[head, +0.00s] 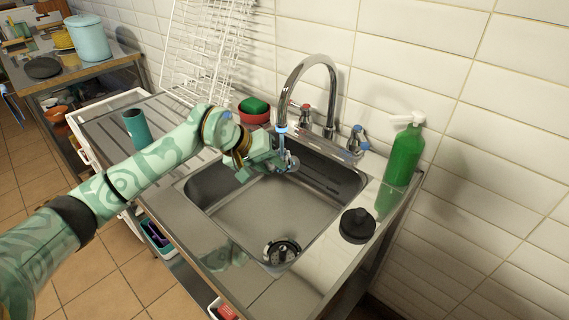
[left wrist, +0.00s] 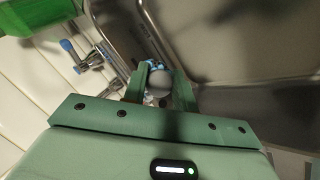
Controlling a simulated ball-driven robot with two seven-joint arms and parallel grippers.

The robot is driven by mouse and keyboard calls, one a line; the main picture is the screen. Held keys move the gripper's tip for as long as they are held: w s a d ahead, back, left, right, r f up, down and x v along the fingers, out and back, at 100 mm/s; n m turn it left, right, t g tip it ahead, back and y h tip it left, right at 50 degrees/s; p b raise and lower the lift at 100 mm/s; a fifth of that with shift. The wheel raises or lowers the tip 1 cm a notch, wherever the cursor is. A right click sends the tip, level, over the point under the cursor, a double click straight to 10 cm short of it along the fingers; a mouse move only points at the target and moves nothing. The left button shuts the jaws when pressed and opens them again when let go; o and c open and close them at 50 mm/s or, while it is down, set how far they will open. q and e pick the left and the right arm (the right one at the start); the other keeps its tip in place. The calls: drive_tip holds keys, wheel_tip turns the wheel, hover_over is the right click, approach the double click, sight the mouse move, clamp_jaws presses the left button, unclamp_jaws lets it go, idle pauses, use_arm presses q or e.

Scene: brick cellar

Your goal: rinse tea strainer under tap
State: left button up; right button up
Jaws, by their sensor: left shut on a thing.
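My left gripper (head: 278,160) is shut on the tea strainer (head: 292,163), a small greyish round piece partly hidden by the fingers. In the left wrist view the strainer (left wrist: 160,81) sits between the two green fingers (left wrist: 160,92). The gripper holds it over the back of the sink (head: 235,212), beneath the spout of the chrome tap (head: 318,62). A thin bluish streak runs from the spout down to the strainer and looks like running water. The tap has a red handle (head: 305,112) and a blue handle (head: 357,138). My right gripper is not in view.
A green bottle (head: 404,155) and a black round object (head: 357,225) stand right of the sink. A red bowl with a green sponge (head: 255,106) is behind it. A teal cup (head: 135,129) and a white rack (head: 207,50) are on the left drainboard. The sink's front is clear.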

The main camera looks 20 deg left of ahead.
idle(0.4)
